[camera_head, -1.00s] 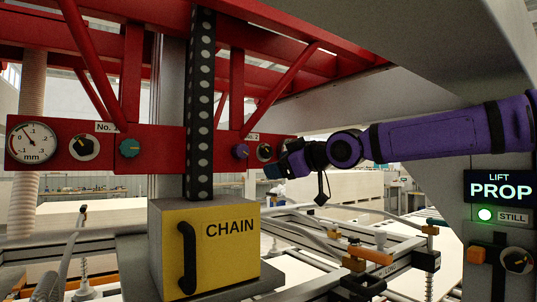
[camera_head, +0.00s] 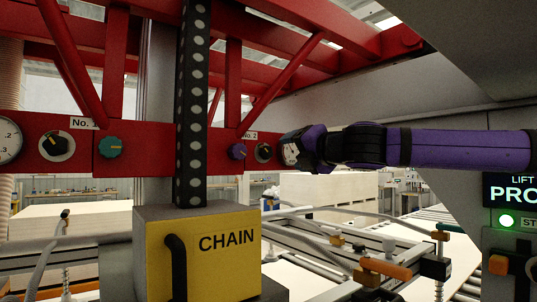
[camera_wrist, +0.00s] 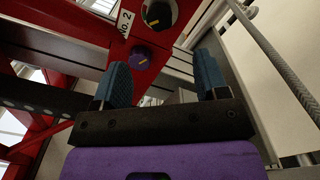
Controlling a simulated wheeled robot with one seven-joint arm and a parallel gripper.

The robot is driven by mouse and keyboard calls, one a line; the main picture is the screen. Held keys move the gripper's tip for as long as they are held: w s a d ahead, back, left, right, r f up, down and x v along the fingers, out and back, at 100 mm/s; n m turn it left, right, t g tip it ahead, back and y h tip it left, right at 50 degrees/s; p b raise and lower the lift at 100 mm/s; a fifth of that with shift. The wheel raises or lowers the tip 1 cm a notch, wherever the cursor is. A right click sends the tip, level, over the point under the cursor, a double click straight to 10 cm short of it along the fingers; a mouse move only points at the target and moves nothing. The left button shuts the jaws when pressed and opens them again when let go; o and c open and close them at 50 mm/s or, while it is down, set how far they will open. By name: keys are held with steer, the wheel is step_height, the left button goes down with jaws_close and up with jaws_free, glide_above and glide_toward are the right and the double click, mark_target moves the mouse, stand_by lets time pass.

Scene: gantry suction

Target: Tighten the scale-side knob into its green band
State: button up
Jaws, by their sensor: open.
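A purple knob (camera_head: 237,151) with a yellow mark sits on the red beam beside the No. 2 label; it also shows in the wrist view (camera_wrist: 141,57). A teal knob (camera_head: 110,147) sits on the beam near the No. 1 label. I cannot tell which is the scale-side knob, and no green band is clear. My gripper (camera_wrist: 163,76) is open and empty, with blue fingers. In the wrist view the purple knob appears just beyond the fingertips, nearer the left finger, apparently untouched. In the head view my purple arm reaches in from the right and its fingers are hard to make out.
A round gauge (camera_head: 291,153) is partly covered by my wrist. The yellow CHAIN box (camera_head: 226,242) and black perforated column (camera_head: 193,100) stand left of my arm. The LIFT PROP panel (camera_head: 510,192) is at right.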

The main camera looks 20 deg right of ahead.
mark_target(268, 153)
steer(key=x, duration=1)
steer(key=shift+w+a, duration=0.1)
steer(key=shift+w, duration=0.15)
steer(key=shift+f, duration=0.1)
steer(key=c, duration=0.9)
